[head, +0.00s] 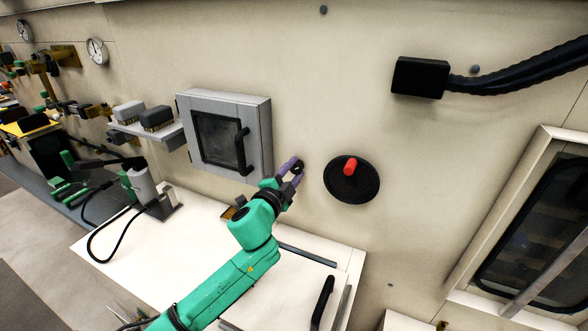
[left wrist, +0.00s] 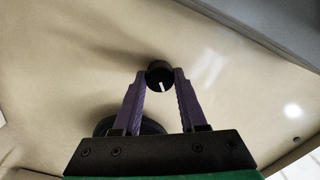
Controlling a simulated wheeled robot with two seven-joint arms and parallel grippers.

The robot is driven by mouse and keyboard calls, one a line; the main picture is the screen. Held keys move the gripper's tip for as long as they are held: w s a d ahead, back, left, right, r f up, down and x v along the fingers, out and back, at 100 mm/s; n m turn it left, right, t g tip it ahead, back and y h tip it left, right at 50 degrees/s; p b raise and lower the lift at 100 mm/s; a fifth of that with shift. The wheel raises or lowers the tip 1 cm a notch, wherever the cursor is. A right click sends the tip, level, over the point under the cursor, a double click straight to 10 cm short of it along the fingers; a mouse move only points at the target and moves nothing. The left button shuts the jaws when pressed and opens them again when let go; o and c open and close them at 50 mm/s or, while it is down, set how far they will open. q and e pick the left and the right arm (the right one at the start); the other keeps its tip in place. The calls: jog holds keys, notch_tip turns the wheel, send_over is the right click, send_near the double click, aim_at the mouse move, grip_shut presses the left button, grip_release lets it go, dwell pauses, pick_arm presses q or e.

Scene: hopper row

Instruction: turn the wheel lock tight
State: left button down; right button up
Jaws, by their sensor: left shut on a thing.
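A small round black knob (left wrist: 160,79) with a white line on its face sits on the beige wall, and it looks to be the wheel lock. In the left wrist view it lies between the two purple fingertips of my left gripper (left wrist: 160,73), which is shut on it. In the head view my left gripper (head: 293,168) reaches up to the wall, and its fingers partly hide the knob. A black handwheel (head: 364,187) with a red handle (head: 350,166) is on the wall just right of the gripper. My right gripper is not in view.
A grey cabinet (head: 258,112) with a dark window and handle is on the wall left of the gripper. A black box (head: 419,77) with thick cables is at upper right. A white counter (head: 130,247) lies below. A framed window (head: 545,235) is at right.

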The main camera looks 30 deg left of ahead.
pick_arm(q)
jog(key=m+p, duration=0.1)
jog(key=m, duration=0.6)
jog(key=shift+f, duration=0.15)
jog(key=m+p, duration=0.1)
jog(key=m, duration=0.3)
jog(key=shift+m, duration=0.3)
jog(key=shift+f+m+p, duration=0.15)
jog(key=shift+m+p, duration=0.15)
jog(key=shift+m, duration=0.7)
jog(key=shift+c, duration=2.3)
grip_release()
